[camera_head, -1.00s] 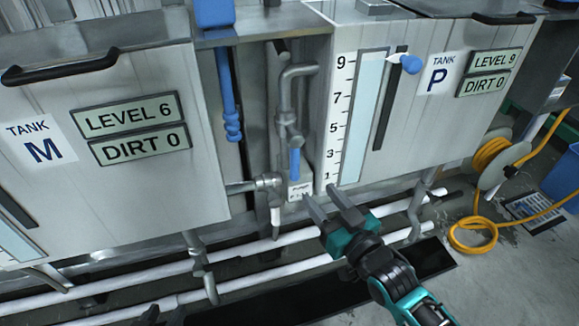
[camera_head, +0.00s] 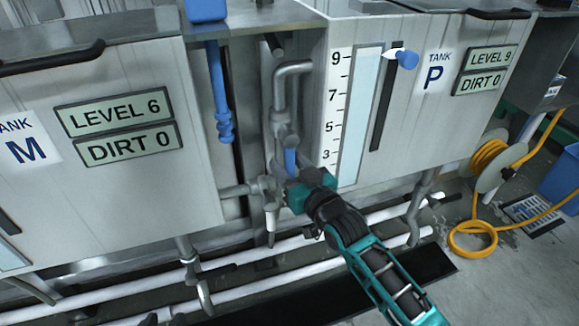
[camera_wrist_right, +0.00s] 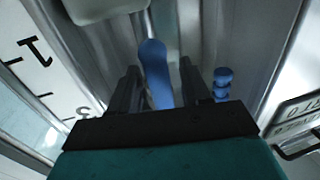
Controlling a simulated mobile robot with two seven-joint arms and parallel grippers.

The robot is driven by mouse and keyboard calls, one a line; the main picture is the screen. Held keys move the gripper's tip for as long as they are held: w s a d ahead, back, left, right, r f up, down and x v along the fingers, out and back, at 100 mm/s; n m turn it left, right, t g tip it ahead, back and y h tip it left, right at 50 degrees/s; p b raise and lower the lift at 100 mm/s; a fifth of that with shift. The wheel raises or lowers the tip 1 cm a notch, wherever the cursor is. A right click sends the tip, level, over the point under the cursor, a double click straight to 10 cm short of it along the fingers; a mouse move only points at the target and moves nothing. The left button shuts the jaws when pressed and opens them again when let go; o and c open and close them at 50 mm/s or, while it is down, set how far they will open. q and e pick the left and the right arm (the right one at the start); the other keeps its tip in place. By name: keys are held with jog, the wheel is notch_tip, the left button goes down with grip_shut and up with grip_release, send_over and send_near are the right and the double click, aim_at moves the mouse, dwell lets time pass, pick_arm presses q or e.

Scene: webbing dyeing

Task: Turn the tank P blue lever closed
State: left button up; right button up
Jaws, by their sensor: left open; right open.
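The blue lever (camera_head: 291,160) hangs on the grey pipework left of tank P (camera_head: 437,120). My right gripper (camera_head: 287,182) is at the lever's lower end, with its fingertips partly hidden by the pipes and its own body. In the right wrist view the lever (camera_wrist_right: 155,72) stands between the two dark open fingers (camera_wrist_right: 158,85), with a gap visible on its right side. Contact on its left side is hard to tell. Of my left gripper (camera_head: 163,319), only small dark tips show at the bottom edge.
Tank M (camera_head: 110,190) stands on the left. A blue rod (camera_head: 220,95) hangs between the tanks and also shows in the right wrist view (camera_wrist_right: 222,82). White pipes (camera_head: 250,295) run low along the floor. A yellow hose (camera_head: 475,240) lies at the right.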

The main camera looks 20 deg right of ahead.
grip_shut()
pick_arm(q)
jog(key=shift+a+f, duration=0.1)
jog(key=shift+f, duration=0.05)
jog(key=shift+a, duration=0.1)
dwell(0.4)
